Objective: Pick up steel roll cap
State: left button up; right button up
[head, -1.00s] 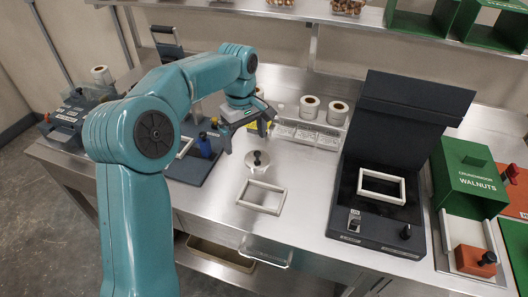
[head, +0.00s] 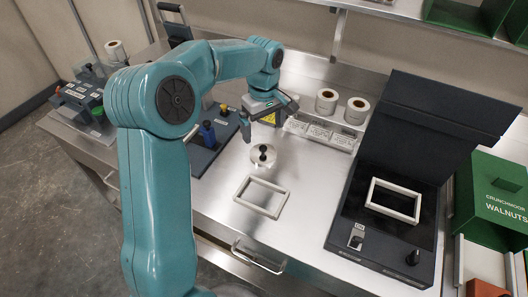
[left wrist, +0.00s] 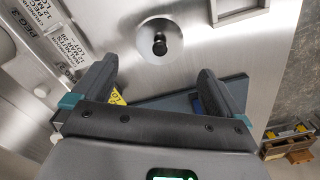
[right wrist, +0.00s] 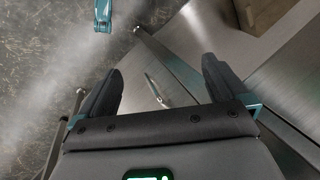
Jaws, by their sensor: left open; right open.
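The steel roll cap (head: 262,164), a round pale metal disc with a black knob in its middle, lies flat on the steel counter. It also shows in the left wrist view (left wrist: 146,40), beyond the fingertips. My left gripper (head: 268,122) is open and empty, above the counter and just behind the cap. In the left wrist view its two fingers (left wrist: 157,70) stand wide apart, with the cap ahead of the gap and not between them. My right gripper (right wrist: 162,68) is open and empty in the right wrist view, over the counter's edge and the floor; it is not in the head view.
A pale rectangular frame (head: 245,203) lies in front of the cap. Label rolls (head: 326,101) stand behind on a clear rack. A dark open sealer (head: 345,218) holds another frame at right, beside a green walnuts box (head: 490,194). A dark blue base (head: 205,161) lies left.

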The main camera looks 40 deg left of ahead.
aim_at(264, 148)
pick_arm(q)
jog(key=f, duration=0.3)
jog(key=shift+w+f, duration=0.25)
jog(key=shift+s+d+f, duration=0.15)
jog(key=shift+s+f, duration=0.15)
jog(key=shift+f, duration=0.1)
notch_tip(264, 148, down, 5)
jog(key=shift+f+p, duration=0.1)
jog(key=shift+p, duration=0.35)
jog(key=shift+s, duration=0.1)
jog(key=c, duration=0.9)
